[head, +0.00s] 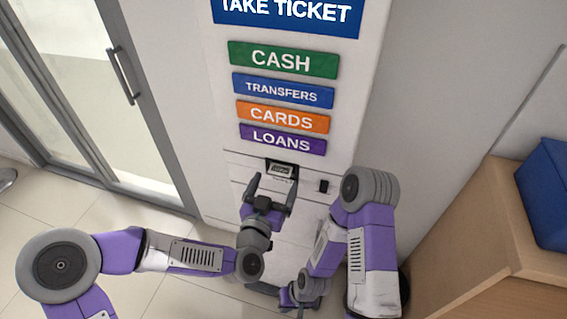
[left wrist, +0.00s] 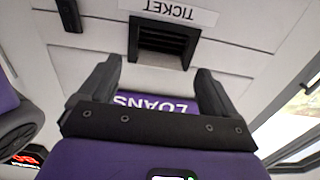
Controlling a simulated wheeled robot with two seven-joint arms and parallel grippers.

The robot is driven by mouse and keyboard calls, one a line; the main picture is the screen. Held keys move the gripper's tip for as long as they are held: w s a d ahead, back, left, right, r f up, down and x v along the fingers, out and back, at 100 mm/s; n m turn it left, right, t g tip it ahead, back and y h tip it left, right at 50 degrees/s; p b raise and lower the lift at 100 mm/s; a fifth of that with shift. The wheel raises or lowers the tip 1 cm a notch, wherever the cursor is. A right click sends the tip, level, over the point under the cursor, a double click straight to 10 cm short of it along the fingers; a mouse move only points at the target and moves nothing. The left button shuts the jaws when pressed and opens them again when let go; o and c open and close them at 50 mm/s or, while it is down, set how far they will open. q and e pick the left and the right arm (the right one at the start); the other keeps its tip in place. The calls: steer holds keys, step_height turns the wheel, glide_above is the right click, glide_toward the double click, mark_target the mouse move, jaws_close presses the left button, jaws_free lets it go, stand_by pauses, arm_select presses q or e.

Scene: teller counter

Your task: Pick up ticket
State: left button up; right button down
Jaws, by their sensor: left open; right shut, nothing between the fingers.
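The white ticket machine (head: 215,170) has a dark ticket slot (head: 281,169) below its coloured buttons. In the left wrist view the slot (left wrist: 163,42) appears upside down under a "TICKET" label (left wrist: 170,12). I cannot make out a separate ticket in the slot; something pale shows in it in the head view, too small to tell. My left gripper (head: 271,184) is open and empty, just in front of and below the slot. Its fingers (left wrist: 154,68) stand apart on either side of the slot in the wrist view. My right gripper (head: 289,297) is low, shut and empty, partly hidden.
The buttons read CASH (head: 283,59), TRANSFERS (head: 283,90), CARDS (head: 282,117) and LOANS (head: 282,139). A small black fitting (head: 323,186) is right of the slot. A glass door (head: 110,110) is at left; a wooden counter (head: 480,235) with a blue object (head: 545,195) is at right.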

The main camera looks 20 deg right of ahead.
mark_target(279, 174)
arm_select(q)
steer(key=shift+x, duration=1.95)
steer(key=shift+a+r, duration=0.1)
steer(key=shift+r, duration=0.05)
steer(key=c, duration=1.1)
arm_select(e)
steer(key=shift+f, duration=0.1)
steer(key=shift+f, duration=0.1)
